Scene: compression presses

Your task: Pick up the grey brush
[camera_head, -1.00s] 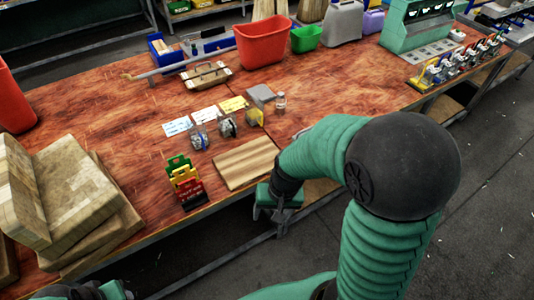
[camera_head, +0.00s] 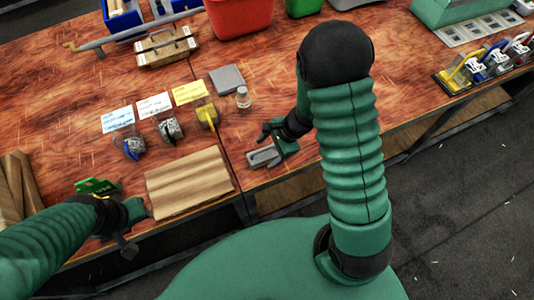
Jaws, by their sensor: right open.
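I cannot make out any thing that is clearly a grey brush. A flat grey square block (camera_head: 227,79) lies on the wooden table (camera_head: 290,75), beside a small clear jar (camera_head: 243,98). My right gripper (camera_head: 263,157) is open at the table's front edge, below the jar and to the right of the wooden board.
The wooden board (camera_head: 188,182) lies at the front edge. Behind it are clear-fronted pieces (camera_head: 170,130) and paper cards (camera_head: 154,106). Small presses (camera_head: 490,62) line the right.

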